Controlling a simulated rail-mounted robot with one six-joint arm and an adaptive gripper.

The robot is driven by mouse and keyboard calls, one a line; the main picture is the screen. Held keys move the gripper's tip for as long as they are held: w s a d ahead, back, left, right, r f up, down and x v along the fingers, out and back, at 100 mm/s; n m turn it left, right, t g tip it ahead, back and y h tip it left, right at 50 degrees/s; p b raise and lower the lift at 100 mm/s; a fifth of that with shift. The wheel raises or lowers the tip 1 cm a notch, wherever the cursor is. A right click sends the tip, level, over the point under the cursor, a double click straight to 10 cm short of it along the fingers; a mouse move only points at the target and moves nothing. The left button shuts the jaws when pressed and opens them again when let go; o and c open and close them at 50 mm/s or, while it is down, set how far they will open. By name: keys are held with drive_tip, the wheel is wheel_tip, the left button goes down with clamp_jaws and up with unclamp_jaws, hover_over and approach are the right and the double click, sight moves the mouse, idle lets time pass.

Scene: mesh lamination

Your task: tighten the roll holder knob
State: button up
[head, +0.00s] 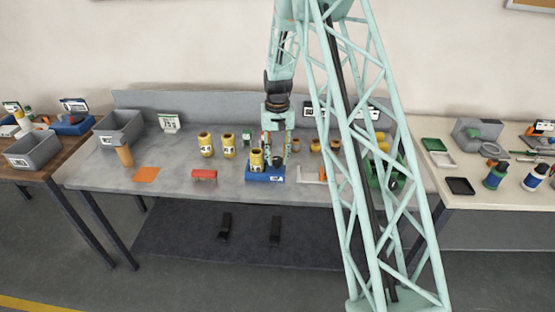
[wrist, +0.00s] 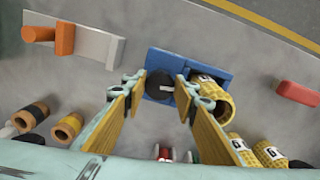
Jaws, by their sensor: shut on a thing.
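The blue roll holder (head: 265,178) sits on the grey bench, and it also shows in the wrist view (wrist: 213,69). The round black knob (wrist: 159,84) is on the holder beside the roll. My gripper (head: 277,155) points down over the holder, with one finger on each side of the knob in the wrist view (wrist: 160,87). It is shut on the knob. The fingers hide the knob in the head view.
Several yellow rolls (head: 206,145) stand behind the holder. A red block (head: 204,175) and an orange sheet (head: 146,174) lie to its left. A white-grey bracket with an orange part (head: 312,175) is close at its right. My lattice arm covers the bench's right part.

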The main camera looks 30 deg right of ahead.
drive_tip(key=shift+m, duration=0.9)
drive_tip(key=o, duration=0.8)
drive_tip(key=shift+o, duration=0.2)
drive_tip(key=shift+n, duration=0.5)
